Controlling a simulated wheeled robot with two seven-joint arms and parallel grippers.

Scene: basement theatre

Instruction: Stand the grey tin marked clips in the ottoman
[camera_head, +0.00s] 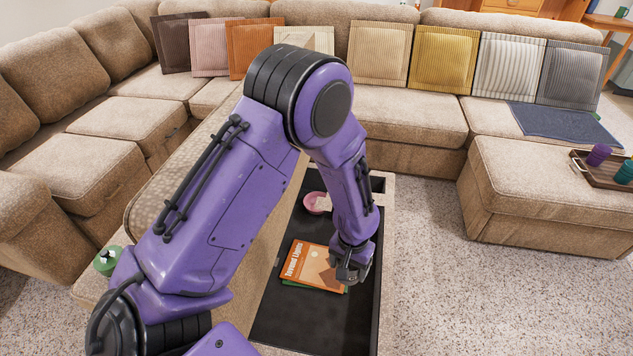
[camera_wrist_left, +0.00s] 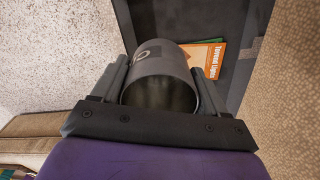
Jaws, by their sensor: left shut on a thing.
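My left gripper (camera_head: 350,272) is over the right part of the open ottoman, near its right wall. In the left wrist view my left gripper (camera_wrist_left: 162,78) is shut on a grey tin (camera_wrist_left: 163,72), one finger on each side. The tin's open end faces the wrist camera, and part of a dark mark shows on its side. I cannot make out the tin clearly in the head view. The ottoman (camera_head: 277,325) has a dark inside, which also shows in the left wrist view (camera_wrist_left: 185,20). Whether the tin touches its floor I cannot tell. My right gripper is out of view.
An orange book (camera_head: 312,262) lies on a green one inside the ottoman, just left of my gripper. A pink bowl (camera_head: 317,203) sits farther back inside. The near floor of the ottoman is bare. Another ottoman with a tray (camera_head: 600,174) stands right; sofas surround.

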